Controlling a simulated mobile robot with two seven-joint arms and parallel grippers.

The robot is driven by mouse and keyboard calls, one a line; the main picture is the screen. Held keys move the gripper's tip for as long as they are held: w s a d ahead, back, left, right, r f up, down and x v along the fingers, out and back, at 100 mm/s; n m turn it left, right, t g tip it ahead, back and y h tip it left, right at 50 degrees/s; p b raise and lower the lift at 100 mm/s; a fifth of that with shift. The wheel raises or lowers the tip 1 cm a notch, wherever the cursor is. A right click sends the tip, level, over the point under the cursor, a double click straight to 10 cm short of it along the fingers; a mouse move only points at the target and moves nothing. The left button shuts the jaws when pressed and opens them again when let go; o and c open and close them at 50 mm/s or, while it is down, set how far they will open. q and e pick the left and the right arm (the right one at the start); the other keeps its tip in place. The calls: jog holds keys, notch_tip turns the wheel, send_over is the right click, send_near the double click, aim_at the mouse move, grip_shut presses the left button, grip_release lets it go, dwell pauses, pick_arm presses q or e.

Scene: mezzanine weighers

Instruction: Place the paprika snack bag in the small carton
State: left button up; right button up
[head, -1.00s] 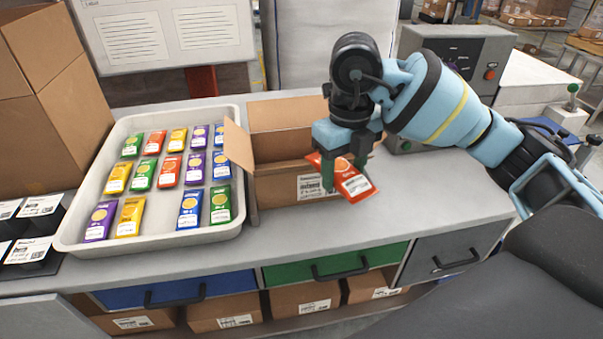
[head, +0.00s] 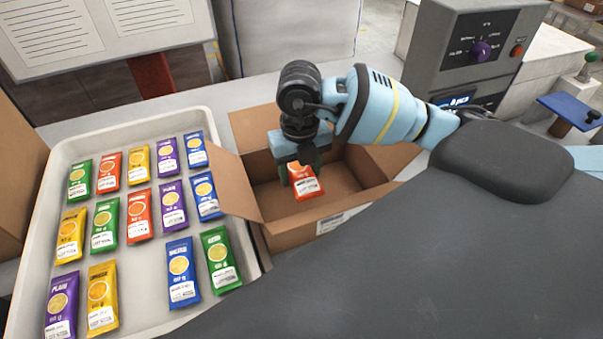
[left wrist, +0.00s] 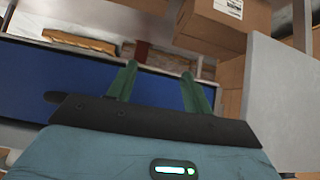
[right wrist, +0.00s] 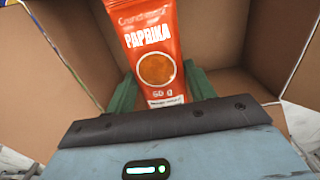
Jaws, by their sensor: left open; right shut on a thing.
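The red-orange paprika snack bag (head: 306,184) is held in my right gripper (head: 300,166), over the open small carton (head: 296,236). In the right wrist view the bag (right wrist: 154,50) reads PAPRIKA and stands between the two green fingers of the gripper (right wrist: 163,92), with carton walls around it. In the head view the bag appears within the carton's opening; how far it is from the carton floor I cannot tell. My left gripper (left wrist: 160,88) shows only in the left wrist view, open and empty, facing a blue drawer front.
A pale tray (head: 130,133) with several snack bags in rows stands left of the carton. The carton's left flap (head: 233,184) sticks out toward the tray. A grey control box (head: 470,50) stands behind my right arm.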

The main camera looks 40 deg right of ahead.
aim_at(300, 208)
jog(key=shift+f, duration=5)
jog(key=shift+f, duration=0.15)
jog(key=o, duration=1)
notch_tip(300, 208, up, 12)
jog(key=shift+r, duration=0.2)
